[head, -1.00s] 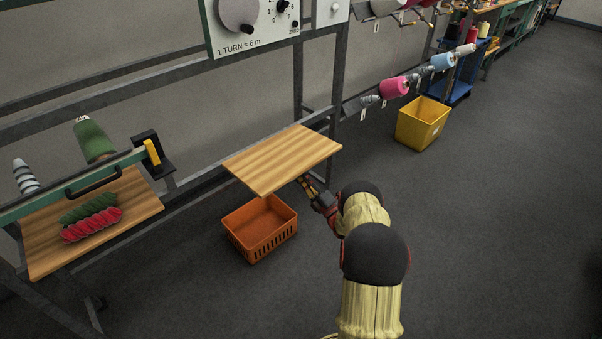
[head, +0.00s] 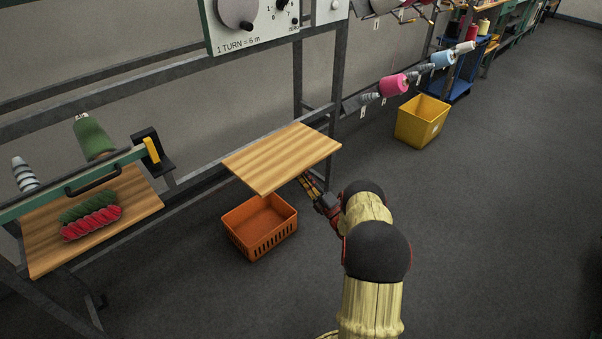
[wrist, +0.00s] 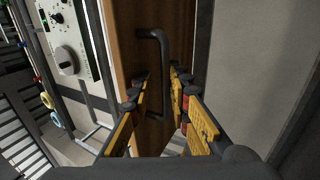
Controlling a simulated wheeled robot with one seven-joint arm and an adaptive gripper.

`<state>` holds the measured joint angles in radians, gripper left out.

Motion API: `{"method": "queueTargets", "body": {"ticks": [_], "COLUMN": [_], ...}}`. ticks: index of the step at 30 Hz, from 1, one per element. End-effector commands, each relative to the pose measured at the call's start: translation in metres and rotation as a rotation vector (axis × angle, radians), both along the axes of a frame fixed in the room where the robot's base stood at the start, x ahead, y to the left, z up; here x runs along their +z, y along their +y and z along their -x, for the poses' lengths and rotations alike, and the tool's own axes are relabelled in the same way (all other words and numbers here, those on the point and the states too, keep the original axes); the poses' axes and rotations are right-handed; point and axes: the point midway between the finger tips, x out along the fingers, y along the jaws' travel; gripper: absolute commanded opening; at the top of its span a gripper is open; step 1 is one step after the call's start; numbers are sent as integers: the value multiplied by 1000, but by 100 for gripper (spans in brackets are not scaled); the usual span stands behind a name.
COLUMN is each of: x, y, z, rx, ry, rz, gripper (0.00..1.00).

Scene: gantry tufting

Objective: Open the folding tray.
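The folding tray (head: 283,158) is a striped wooden board standing out roughly level from the grey frame. In the wrist view its wooden face (wrist: 133,40) fills the middle and carries a dark bar handle (wrist: 160,55). My gripper (wrist: 158,88) is open, its yellow-and-black fingers spread on either side of the handle's line. I cannot tell whether either finger touches the handle. In the head view my gripper (head: 308,183) is at the tray's near right edge, its tips partly hidden by the board.
An orange crate (head: 259,246) stands on the floor below the tray. A second wooden board (head: 45,247) with green and red yarn is at left. A yellow bin (head: 422,121) and yarn cones are at the back right. The floor at right is clear.

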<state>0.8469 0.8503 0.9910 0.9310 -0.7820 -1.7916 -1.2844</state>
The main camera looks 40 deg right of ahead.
Motion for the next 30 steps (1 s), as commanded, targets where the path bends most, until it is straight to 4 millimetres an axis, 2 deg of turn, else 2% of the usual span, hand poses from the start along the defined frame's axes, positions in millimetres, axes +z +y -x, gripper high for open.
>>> {"method": "queueTargets", "body": {"ticks": [9, 15, 21, 30], "x": [-31, -44, -49, -49], "y": [-4, -4, -3, -3], "z": [59, 84, 93, 93], "rx": [-6, -4, -2, -3], "ry": [1, 2, 2, 2], "rz": [-4, -4, -4, -4], "gripper": [14, 14, 14, 14]}}
